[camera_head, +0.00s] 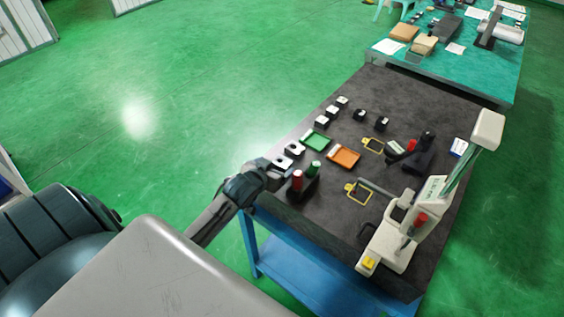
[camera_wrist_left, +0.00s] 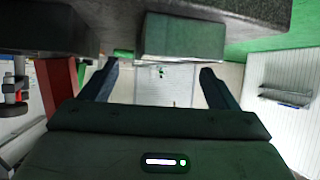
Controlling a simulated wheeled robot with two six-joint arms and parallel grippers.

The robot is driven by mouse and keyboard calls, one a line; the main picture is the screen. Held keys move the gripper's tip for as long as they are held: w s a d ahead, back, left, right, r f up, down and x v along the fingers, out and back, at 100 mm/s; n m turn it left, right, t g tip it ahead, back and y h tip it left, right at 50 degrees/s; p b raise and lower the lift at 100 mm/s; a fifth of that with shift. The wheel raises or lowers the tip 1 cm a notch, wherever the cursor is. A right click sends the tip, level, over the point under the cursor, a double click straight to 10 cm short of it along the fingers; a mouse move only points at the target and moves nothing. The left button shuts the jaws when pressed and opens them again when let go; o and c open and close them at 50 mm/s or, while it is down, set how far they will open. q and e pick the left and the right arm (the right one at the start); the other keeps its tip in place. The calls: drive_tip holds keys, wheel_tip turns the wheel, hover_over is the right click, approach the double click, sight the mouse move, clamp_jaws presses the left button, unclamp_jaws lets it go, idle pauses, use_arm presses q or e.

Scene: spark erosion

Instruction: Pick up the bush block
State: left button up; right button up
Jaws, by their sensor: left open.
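Several small black-and-white blocks sit along the left side of the dark tabletop. The nearest are a block (camera_head: 283,162) and one just behind it (camera_head: 295,149); I cannot tell which is the bush block. My left gripper (camera_head: 264,168) is at the table's near left edge, close to the nearest block. In the left wrist view its fingers (camera_wrist_left: 160,76) are apart with nothing held between them. A grey-green block-like thing (camera_wrist_left: 180,38) shows beyond the fingertips there; what it is, I cannot tell. My right gripper is not in view.
A red cylinder (camera_head: 297,180) and a green one (camera_head: 314,169) stand just right of my left gripper. A green tray (camera_head: 315,141) and an orange tray (camera_head: 344,156) lie farther back. A tall white press-like device (camera_head: 400,240) stands at the right.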

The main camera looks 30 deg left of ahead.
sight(281, 163)
use_arm(q)
drive_tip(key=p+x, duration=0.1)
drive_tip(key=x, duration=0.2)
drive_tip(key=shift+w+d+r+p, duration=0.1)
drive_tip(key=shift+w+d+p, duration=0.05)
drive_tip(key=shift+p, duration=0.15)
drive_tip(key=shift+w+f, duration=0.35)
drive_tip(key=shift+w, duration=0.05)
drive_tip(key=shift+r, duration=0.15)
drive_tip(key=c, duration=1.5)
drive_tip(key=shift+c, duration=0.2)
